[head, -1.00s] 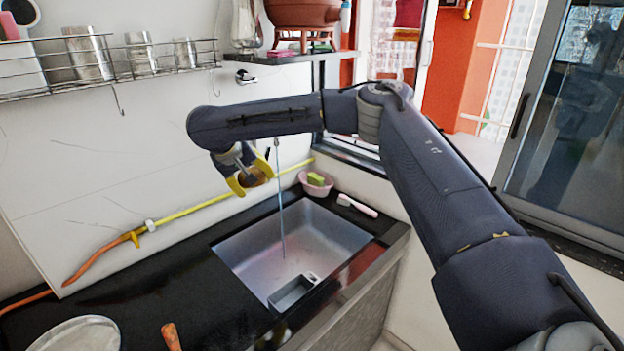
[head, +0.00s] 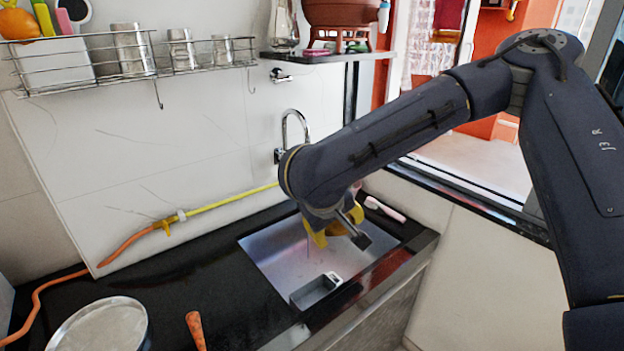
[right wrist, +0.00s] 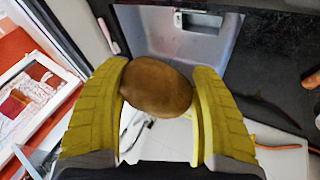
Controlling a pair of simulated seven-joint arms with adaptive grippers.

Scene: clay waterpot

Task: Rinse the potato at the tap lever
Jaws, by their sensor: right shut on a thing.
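My right gripper (head: 335,230) is over the sink (head: 275,250), its yellow fingers pointing down. In the right wrist view the gripper (right wrist: 162,72) is shut on the brown potato (right wrist: 157,86), one finger on each side. I cannot tell whether water is running onto the potato. My left gripper is not in view.
A small grey box (head: 313,291) sits at the sink's front. A pink-handled brush (head: 386,210) lies at the right rear. A round metal lid (head: 100,326) and an orange handle (head: 195,330) are at the front left. A wire rack (head: 130,62) and yellow-orange hose (head: 180,217) line the wall.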

